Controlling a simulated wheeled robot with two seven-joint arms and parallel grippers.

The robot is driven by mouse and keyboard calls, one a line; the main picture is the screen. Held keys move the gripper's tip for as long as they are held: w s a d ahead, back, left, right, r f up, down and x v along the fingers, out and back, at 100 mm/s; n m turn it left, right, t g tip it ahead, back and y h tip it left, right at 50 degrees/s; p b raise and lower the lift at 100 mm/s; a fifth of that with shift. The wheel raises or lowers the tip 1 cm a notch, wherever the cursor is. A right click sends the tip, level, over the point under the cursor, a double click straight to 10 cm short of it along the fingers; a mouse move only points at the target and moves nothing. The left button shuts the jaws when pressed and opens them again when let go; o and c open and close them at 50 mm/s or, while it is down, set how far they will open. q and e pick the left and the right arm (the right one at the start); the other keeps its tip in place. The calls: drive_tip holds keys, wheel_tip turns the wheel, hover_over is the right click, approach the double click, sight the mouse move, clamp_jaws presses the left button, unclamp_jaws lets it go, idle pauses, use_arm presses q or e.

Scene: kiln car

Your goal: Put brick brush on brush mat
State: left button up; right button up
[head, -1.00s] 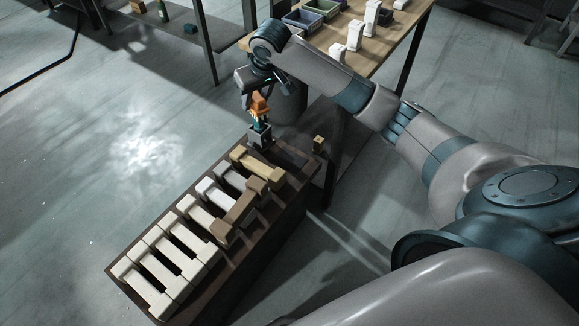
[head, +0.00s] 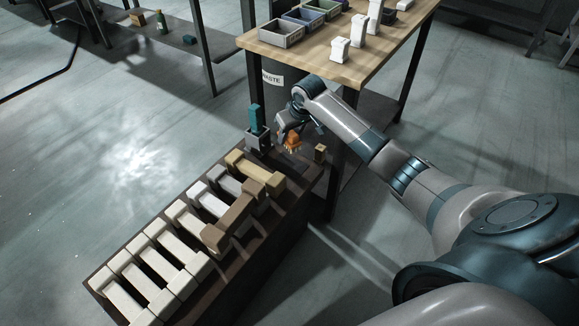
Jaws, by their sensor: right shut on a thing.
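The brick brush (head: 292,143), orange with pale bristles at its lower end, is in my right gripper (head: 291,132). The gripper is shut on it and points down at the far end of the kiln car. A dark flat patch that looks like the brush mat (head: 284,159) lies on the car top under the brush. I cannot tell whether the bristles touch it. The gripper and brush cover part of that area. My left gripper is not in view.
A grey holder (head: 258,138) with an upright teal item (head: 255,118) stands left of the brush. A small tan block (head: 320,153) is to the right. Several pale bricks and a brown one (head: 230,222) fill the car's near part. A wooden table (head: 345,75) with bins stands behind.

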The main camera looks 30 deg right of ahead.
drive_tip(key=shift+f, duration=0.55)
wheel_tip(320, 180, down, 5)
drive_tip(key=shift+r+b, duration=0.15)
drive_tip(key=shift+b, duration=0.5)
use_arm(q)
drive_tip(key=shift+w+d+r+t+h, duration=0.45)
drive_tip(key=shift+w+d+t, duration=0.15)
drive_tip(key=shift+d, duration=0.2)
use_arm(e)
drive_tip(key=shift+f, duration=0.25)
